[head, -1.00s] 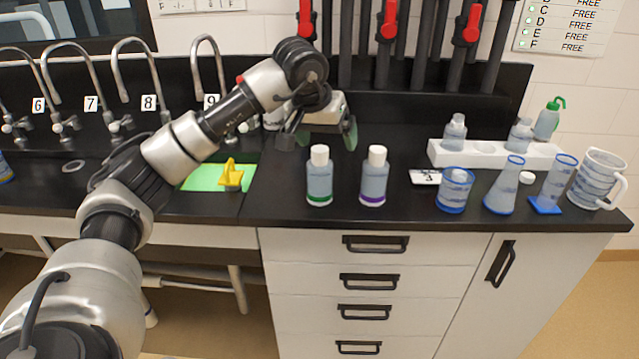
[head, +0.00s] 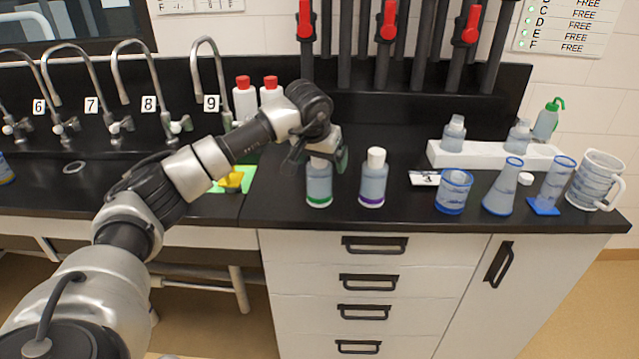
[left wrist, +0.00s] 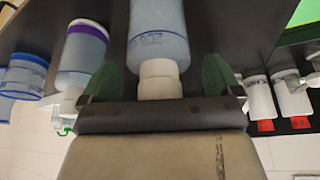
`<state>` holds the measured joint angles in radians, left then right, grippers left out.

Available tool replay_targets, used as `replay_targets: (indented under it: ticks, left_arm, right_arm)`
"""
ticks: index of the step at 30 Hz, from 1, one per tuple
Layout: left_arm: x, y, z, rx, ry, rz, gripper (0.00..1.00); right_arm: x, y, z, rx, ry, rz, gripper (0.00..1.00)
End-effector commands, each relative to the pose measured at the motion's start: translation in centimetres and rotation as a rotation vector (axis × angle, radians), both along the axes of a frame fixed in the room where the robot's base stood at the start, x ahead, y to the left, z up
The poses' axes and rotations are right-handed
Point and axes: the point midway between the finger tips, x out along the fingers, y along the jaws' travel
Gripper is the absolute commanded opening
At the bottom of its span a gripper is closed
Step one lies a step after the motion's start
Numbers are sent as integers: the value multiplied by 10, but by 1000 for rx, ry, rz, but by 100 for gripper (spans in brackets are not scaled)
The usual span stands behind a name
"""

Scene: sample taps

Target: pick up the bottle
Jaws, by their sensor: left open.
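Two clear bottles with white caps stand upright on the black counter. One is a green-banded bottle (head: 319,187), and a purple-banded bottle (head: 373,182) is to its right. My left gripper (head: 316,162) is open at the top of the green-banded bottle and hides its cap in the head view. In the left wrist view, the white cap of the green-banded bottle (left wrist: 158,32) lies between the two green fingers of my left gripper (left wrist: 163,80). I cannot tell whether a finger touches it. The purple-banded bottle (left wrist: 82,50) shows beside it there. My right gripper is not in view.
A label card (head: 425,178), a beaker (head: 453,196), a flask (head: 503,190), a cylinder (head: 556,182) and a jug (head: 597,180) stand to the right. A white rack (head: 488,155) is behind. Red-capped bottles (head: 245,100) and a yellow item (head: 231,180) are left.

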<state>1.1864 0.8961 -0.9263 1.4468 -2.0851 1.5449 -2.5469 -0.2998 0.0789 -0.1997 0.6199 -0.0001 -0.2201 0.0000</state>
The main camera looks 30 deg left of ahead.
Motion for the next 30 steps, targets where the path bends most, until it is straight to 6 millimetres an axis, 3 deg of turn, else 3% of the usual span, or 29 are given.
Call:
replay_targets:
  ticks: [8,22,30]
  left_arm:
    - [1,0,-2,-1,-2,0,90]
    - [1,0,-2,0,-2,0,18]
    - [1,0,0,-1,-4,1,16]
  right_arm:
    - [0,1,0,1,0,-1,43]
    - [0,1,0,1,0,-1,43]
    - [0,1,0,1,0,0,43]
